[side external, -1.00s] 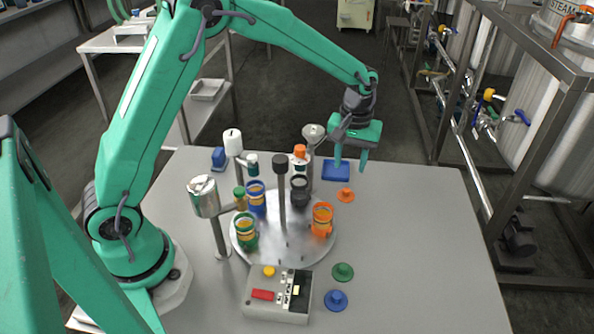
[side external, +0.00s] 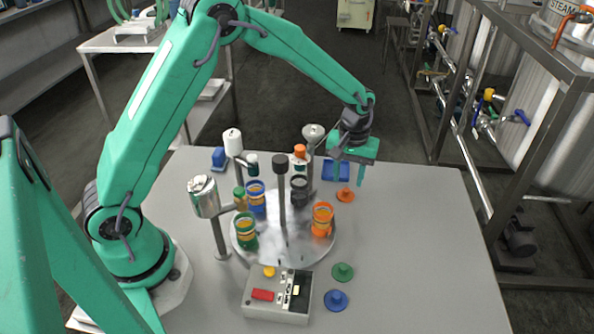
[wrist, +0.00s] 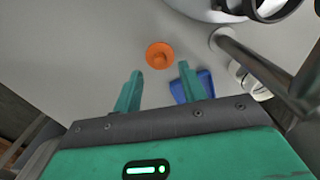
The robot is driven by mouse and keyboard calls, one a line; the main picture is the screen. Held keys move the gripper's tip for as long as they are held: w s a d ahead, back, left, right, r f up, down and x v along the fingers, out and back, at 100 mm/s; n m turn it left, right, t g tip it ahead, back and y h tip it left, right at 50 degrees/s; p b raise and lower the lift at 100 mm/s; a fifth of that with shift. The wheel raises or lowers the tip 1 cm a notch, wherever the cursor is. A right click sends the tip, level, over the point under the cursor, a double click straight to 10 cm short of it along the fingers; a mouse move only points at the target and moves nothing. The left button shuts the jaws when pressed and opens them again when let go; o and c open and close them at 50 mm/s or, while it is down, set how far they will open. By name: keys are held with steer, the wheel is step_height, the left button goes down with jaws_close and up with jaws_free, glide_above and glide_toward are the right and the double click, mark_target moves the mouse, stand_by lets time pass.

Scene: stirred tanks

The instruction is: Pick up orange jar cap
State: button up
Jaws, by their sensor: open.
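The orange jar cap (side external: 346,195) lies on the grey table to the right of the round turntable. It has a small knob on top. My gripper (side external: 348,184) is low over the table at the cap, with its two green fingers apart and pointing down. In the wrist view, the orange cap (wrist: 159,55) shows just beyond the fingertips, between the lines of the two fingers. Nothing is between the fingers of my gripper (wrist: 160,74). I cannot tell the exact height of the fingertips above the table.
The round turntable (side external: 270,250) holds several jars, with an orange jar (side external: 322,219) nearest the cap. Green (side external: 342,272) and blue (side external: 336,300) caps lie in front. The table's right side is clear.

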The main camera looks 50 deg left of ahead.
mark_target(346, 190)
steer(key=shift+f, duration=1.95)
steer(key=shift+c, duration=0.4)
jaws_close()
